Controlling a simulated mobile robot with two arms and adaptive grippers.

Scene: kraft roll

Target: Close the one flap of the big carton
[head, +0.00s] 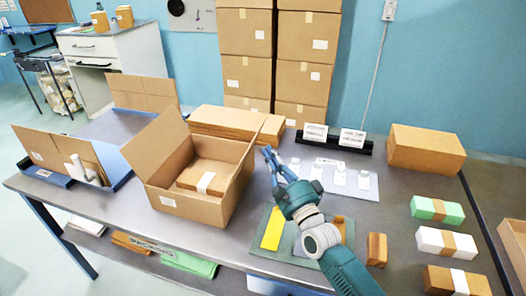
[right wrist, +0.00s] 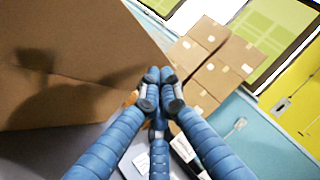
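The big carton (head: 187,204) stands open on the grey table, with a smaller taped brown box (head: 203,176) inside. One tall flap (head: 155,146) stands up at its left-back side. Another raised panel (head: 246,163) stands along its right side. My right gripper (head: 268,153) is just right of that panel, at about its top height. In the right wrist view my gripper's blue fingers (right wrist: 159,76) have their tips together with nothing seen between them. A large brown carton face (right wrist: 70,85) fills the left of that view; contact cannot be told. My left gripper is not in view.
Flat brown cartons (head: 215,119) lie behind the big carton. A blue tray (head: 122,167) is to its left. A black label stand (head: 333,141), a brown box (head: 425,148) and several small wrapped packs are to the right. Stacked cartons (head: 303,62) stand behind the table.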

